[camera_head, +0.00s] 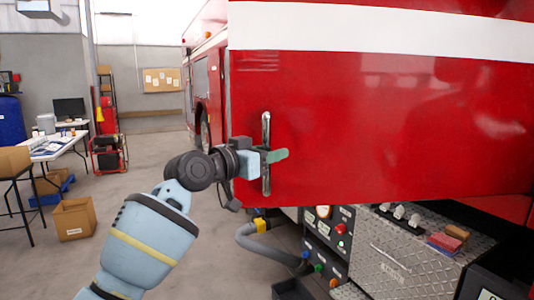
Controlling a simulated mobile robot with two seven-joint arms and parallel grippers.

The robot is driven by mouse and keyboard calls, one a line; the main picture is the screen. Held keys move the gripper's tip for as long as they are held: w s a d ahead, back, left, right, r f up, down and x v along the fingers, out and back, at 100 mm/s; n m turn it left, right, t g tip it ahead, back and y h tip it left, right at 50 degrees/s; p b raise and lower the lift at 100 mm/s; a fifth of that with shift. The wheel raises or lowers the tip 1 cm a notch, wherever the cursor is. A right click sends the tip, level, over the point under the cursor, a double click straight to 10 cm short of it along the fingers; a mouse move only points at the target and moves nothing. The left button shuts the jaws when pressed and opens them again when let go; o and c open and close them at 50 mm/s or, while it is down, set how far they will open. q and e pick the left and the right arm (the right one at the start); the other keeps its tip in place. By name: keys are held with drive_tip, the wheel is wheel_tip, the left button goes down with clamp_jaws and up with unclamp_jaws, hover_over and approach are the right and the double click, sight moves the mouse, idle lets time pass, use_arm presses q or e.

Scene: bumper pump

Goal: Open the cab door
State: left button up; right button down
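The cab door (380,110) is a big red panel with a white stripe, filling the upper right of the head view. A vertical chrome door handle (266,128) is near its left edge. My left gripper (273,157) is at the middle of the handle, its green fingertips crossing it and pointing right. The gripper hides the handle's middle, and I cannot tell whether the fingers are closed on it. My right gripper is not in view.
Below the door are a pump control panel (328,233) with coloured knobs, a grey hose (255,248) and a diamond-plate box (400,255). A worktable (70,141) and a cardboard box (74,219) stand at the left. The floor between them and the truck (203,85) is largely clear.

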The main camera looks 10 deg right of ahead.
use_arm(q)
drive_tip(key=shift+a, duration=0.25)
drive_tip(key=v, duration=0.7)
drive_tip(key=shift+s+a, duration=0.2)
drive_tip(key=shift+s, duration=0.05)
